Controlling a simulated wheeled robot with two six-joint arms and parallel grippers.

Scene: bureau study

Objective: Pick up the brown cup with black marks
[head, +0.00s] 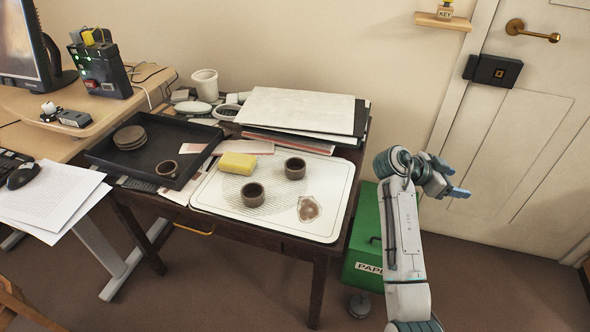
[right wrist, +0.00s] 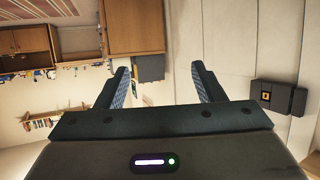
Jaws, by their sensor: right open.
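Two brown cups stand upright on the white tray: one nearer the front (head: 253,195) and one further back to the right (head: 295,168). A third small brown cup (head: 167,169) sits in the black tray to the left. All look dark brown; I cannot tell at this size which one has black marks. My right gripper (head: 457,191) is open and empty, off to the right of the table in front of the door. Its two fingers stand apart in the right wrist view (right wrist: 160,84), where no cup shows. My left gripper is not in view.
The white tray (head: 222,200) also holds a yellow sponge (head: 237,163) and a brownish flat patch (head: 308,208). The black tray (head: 125,172) holds stacked round coasters (head: 129,137). Large papers (head: 298,108) are piled behind. A green bin (head: 366,240) stands right of the table.

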